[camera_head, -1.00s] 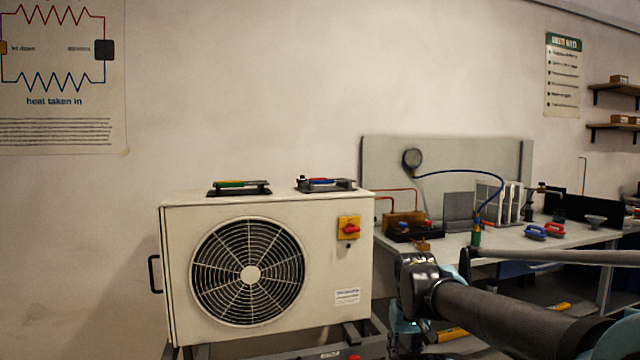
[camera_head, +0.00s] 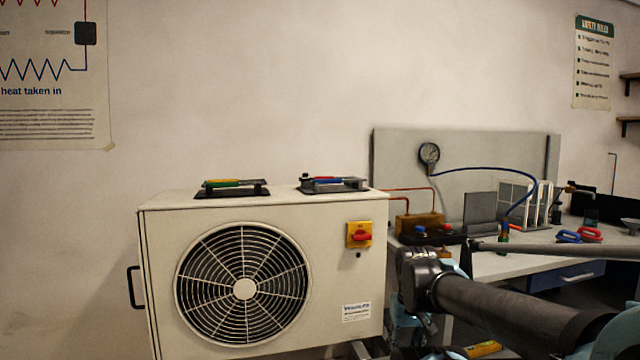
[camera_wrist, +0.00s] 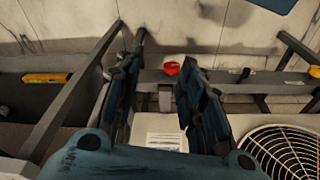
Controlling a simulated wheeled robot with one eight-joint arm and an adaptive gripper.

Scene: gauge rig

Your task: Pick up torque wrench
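I cannot tell for sure which tool is the torque wrench. On top of the white fan unit (camera_head: 160,212) lie two dark holders with tools. The left one bears a tool with a green and yellow handle (camera_head: 222,183); the right one bears tools with blue and red handles (camera_head: 328,181). Neither shows in the wrist view. My gripper (camera_wrist: 160,58) is open and empty in the wrist view, its fingers spread. It points down past the unit's front, with a red knob (camera_wrist: 171,68) on a grey rail seen between the fingers.
A workbench (camera_head: 480,262) stands right of the unit, with a gauge (camera_head: 429,153), a blue hose, a brass block and blue and red clamps. My arm extends in front of it. The unit's fan grille (camera_wrist: 285,152) is near my gripper. A yellow tool (camera_wrist: 45,78) lies low down.

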